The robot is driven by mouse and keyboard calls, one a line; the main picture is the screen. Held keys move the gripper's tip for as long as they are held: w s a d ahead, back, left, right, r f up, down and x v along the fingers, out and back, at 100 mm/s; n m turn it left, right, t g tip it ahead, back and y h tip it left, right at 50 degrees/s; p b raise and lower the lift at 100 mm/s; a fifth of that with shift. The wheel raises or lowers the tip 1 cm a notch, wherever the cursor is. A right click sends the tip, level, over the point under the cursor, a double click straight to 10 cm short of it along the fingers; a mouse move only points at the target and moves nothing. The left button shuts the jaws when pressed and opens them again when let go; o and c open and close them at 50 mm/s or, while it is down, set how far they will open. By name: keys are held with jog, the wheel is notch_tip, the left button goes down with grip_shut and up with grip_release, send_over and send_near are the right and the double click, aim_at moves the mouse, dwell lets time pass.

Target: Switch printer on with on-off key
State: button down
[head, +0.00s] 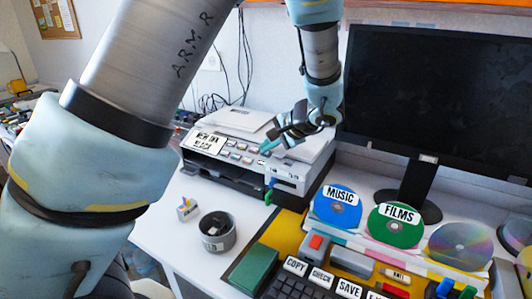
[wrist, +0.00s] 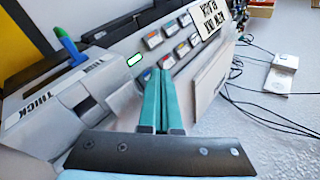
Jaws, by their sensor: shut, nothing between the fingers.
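The printer (head: 238,119) is a low white-and-grey machine on the desk, with several small labelled keys (head: 236,151) on its sloping front panel. My gripper (head: 264,150) reaches down from above, with its teal fingers at the right end of these keys. In the wrist view the keys (wrist: 171,43) stand in two rows. My gripper (wrist: 165,74) is shut and empty there, its fingertips close to the lower row; I cannot tell whether they touch. A small bright green light (wrist: 134,60) shows beside the keys. I cannot read which key is the on-off key.
A monitor (head: 430,90) stands at the right, behind discs marked MUSIC (head: 338,211) and FILMS (head: 396,226). A grey cup (head: 218,232) stands before the printer. A keyboard (head: 300,282) lies at the front. Cables (wrist: 262,112) run beside the printer.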

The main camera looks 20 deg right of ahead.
jog(key=shift+s+a+r, duration=0.15)
jog(key=shift+a+r, duration=0.05)
jog(key=shift+r, duration=0.25)
notch_tip(320, 180, up, 5)
jog(key=s+a+p, duration=0.1)
jog(key=a+p, duration=0.1)
jog(key=shift+s+r+p, duration=0.15)
jog(key=shift+s+p, duration=0.2)
jog(key=shift+s, duration=0.05)
jog(key=shift+a, duration=0.15)
jog(key=s+a+f+n+g+h, duration=0.1)
jog(key=a+n, duration=0.5)
jog(key=a, duration=0.8)
jog(key=s+a+f+n+g+h+p, duration=0.1)
jog(key=s+a+n+g, duration=0.4)
jog(key=a, duration=0.9)
jog(key=shift+a+n+g+h, duration=0.3)
jog(key=shift+n+g+h, duration=0.3)
jog(key=shift+n+h, duration=0.45)
jog(key=shift+f, duration=0.1)
dwell(0.9)
